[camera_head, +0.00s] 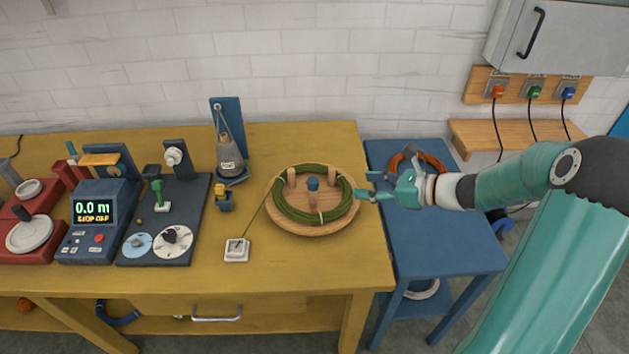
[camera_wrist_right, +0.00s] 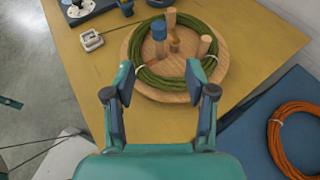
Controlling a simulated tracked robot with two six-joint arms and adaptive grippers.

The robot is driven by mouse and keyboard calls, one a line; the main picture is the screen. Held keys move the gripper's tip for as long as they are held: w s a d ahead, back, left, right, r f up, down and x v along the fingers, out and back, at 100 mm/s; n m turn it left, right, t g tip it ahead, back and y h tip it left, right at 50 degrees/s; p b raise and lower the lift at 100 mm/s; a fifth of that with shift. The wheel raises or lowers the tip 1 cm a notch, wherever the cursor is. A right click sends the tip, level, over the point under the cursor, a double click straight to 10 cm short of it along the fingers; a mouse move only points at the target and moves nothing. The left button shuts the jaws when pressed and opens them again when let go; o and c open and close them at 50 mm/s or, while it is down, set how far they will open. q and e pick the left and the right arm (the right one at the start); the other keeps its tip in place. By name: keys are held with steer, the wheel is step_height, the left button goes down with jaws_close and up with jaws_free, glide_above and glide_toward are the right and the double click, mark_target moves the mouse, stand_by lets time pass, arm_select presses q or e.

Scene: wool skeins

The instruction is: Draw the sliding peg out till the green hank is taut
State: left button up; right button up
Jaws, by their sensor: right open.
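The green hank (camera_head: 291,213) lies as a loose ring on a round wooden board (camera_head: 313,230), around upright wooden pegs; it also shows in the right wrist view (camera_wrist_right: 217,31). A peg with a blue top (camera_head: 312,184) stands inside the ring near the middle; in the right wrist view its blue top (camera_wrist_right: 159,30) is beyond my fingers. I take it for the sliding peg. My right gripper (camera_head: 363,186) is open and empty, at the board's right side, apart from the peg. In its wrist view the fingers (camera_wrist_right: 160,76) point towards the board. My left gripper is not in view.
A green strand runs from the board to a small white block (camera_head: 237,250). Instruments with a lit display (camera_head: 94,208) fill the table's left. A blue side table (camera_head: 440,245) holds an orange hank (camera_wrist_right: 289,139). The yellow table (camera_head: 330,268) is clear in front of the board.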

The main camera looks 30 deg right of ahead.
mark_target(316, 182)
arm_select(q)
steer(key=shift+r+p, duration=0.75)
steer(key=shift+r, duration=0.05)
arm_select(e)
steer(key=x, duration=1.6)
steer(key=shift+s+f, duration=0.1)
steer(key=shift+s, duration=0.05)
steer(key=shift+c, duration=0.2)
